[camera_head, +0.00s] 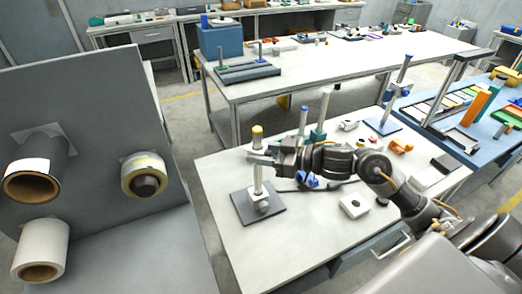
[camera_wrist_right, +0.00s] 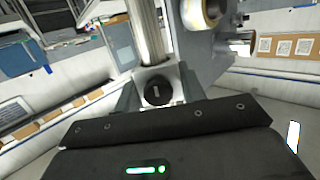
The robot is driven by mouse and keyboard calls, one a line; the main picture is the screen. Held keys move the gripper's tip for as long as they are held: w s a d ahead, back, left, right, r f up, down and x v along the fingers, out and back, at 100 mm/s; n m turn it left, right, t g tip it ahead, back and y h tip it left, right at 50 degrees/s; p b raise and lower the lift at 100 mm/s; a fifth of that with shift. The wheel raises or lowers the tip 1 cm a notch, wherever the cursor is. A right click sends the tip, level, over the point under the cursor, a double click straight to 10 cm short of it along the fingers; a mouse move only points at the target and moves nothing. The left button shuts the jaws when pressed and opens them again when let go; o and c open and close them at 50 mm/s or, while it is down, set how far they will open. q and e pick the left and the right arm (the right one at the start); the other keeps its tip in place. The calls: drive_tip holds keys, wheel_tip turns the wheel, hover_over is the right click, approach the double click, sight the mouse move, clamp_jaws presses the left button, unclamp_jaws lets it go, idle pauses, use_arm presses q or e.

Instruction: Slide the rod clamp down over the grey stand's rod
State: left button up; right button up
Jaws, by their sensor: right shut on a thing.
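The grey stand has a dark flat base (camera_head: 241,205) near the left side of the white table, with an upright rod (camera_head: 257,180) topped in yellow. A light grey block sits low on this rod. My right gripper (camera_head: 260,157) is at the rod's upper part, below the yellow tip. In the right wrist view it is shut on the rod clamp (camera_wrist_right: 181,78), a grey block with a black knob. A bright rod (camera_wrist_right: 150,35) runs up from directly behind the clamp. I cannot tell for certain whether the clamp is around it. My left gripper is not in view.
Other upright rods (camera_head: 325,105) and a blue-based stand (camera_head: 382,124) stand behind my right arm. A white block (camera_head: 354,206) and an orange part (camera_head: 400,146) lie on the table (camera_head: 290,245). A grey panel with film reels (camera_head: 144,175) stands at left. The table front is clear.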

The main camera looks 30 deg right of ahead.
drive_tip(key=shift+f, duration=0.1)
idle(0.3)
drive_tip(key=shift+f+b, duration=1.4)
drive_tip(key=shift+f, duration=1)
drive_tip(key=shift+f, duration=0.1)
drive_tip(key=b, duration=0.3)
hover_over(262, 188)
drive_tip(key=shift+a+f, duration=0.15)
drive_tip(key=shift+f, duration=2.25)
drive_tip(key=shift+f, duration=0.15)
drive_tip(key=shift+f+b, duration=1.2)
drive_tip(key=shift+f, duration=1.15)
drive_tip(key=o, duration=1.2)
drive_tip(key=shift+c, duration=0.2)
